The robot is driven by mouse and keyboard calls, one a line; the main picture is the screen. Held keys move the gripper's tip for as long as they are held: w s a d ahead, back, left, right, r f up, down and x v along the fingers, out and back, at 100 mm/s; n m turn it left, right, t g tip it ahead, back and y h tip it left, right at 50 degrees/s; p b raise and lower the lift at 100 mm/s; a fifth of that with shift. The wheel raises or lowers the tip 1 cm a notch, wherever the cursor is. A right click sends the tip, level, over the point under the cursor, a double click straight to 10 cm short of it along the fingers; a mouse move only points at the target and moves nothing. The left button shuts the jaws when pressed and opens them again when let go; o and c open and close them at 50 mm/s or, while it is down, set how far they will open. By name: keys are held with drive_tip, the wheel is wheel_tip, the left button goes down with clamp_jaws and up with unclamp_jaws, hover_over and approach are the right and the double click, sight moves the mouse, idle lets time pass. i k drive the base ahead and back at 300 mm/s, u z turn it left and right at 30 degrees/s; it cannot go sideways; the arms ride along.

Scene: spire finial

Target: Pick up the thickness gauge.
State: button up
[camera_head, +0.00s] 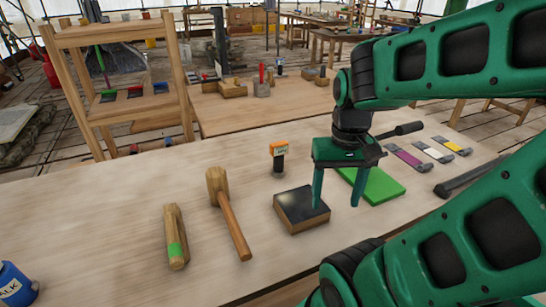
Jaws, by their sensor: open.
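A small orange device with a pale display on a dark upright body, likely the thickness gauge (279,153), stands on the pale wooden table (120,220). It is near the table's far edge. My gripper (337,206) points down with its two green fingers apart and nothing seen between them. It is to the right of the gauge and nearer the camera, apart from it. The left finger overlaps the right side of a dark-topped wooden block (297,208) in the picture; I cannot tell whether they touch.
A mallet (230,210) and a green-banded wooden tool (175,236) lie left of the block. A green slab (380,188) lies behind my gripper. Several flat-bladed tools (409,158) lie at the right. A blue chalk container (14,284) stands front left. Bare table surrounds the gauge's left side.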

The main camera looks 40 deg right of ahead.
sight(278, 149)
drive_tip(key=k, duration=1.3)
drive_tip(key=z, duration=0.4)
drive_tip(key=i, duration=1.4)
drive_tip(key=u, duration=0.05)
